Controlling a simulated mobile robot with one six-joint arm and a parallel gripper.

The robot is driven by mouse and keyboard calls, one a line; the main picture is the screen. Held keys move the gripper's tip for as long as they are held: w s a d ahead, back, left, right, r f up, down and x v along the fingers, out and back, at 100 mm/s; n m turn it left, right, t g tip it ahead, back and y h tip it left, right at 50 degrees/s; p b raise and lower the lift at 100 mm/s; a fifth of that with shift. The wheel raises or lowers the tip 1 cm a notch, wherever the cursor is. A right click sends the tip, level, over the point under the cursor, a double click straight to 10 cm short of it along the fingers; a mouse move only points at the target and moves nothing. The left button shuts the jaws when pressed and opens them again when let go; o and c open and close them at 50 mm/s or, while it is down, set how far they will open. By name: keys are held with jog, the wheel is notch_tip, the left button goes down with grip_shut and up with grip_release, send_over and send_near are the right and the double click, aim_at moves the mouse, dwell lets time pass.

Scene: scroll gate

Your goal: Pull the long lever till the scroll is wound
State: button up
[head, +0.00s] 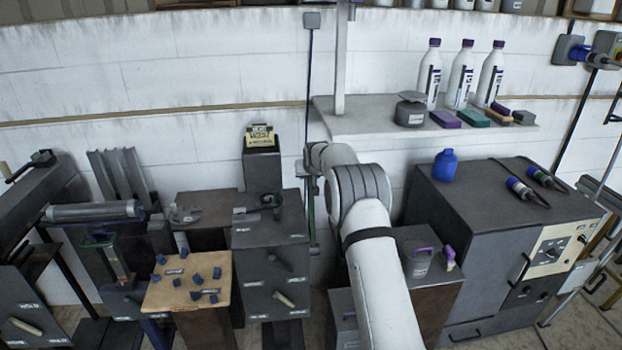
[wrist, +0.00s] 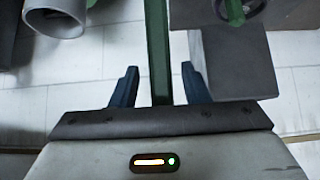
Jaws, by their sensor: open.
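A long green bar, which looks like the lever, runs up the wrist view (wrist: 158,45). My gripper (wrist: 160,86) is open, with one dark blue finger on each side of the bar and a gap on both sides. The bar's lower end is hidden behind the gripper body. In the head view a narrow green upright (head: 311,220) shows just left of my arm, by the wall; my arm hides most of that area, and the fingers cannot be made out there. I cannot tell which thing is the scroll.
A dark cabinet (head: 270,240) stands left of my arm, and a wooden-topped stand (head: 190,262) with small blue pieces is further left. A grey roller (head: 95,211) lies at far left. A shelf (head: 370,121) with bottles and a large cabinet (head: 470,215) are right.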

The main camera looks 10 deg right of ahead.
jog(key=shift+b+v, duration=0.65)
jog(key=shift+v, duration=2.25)
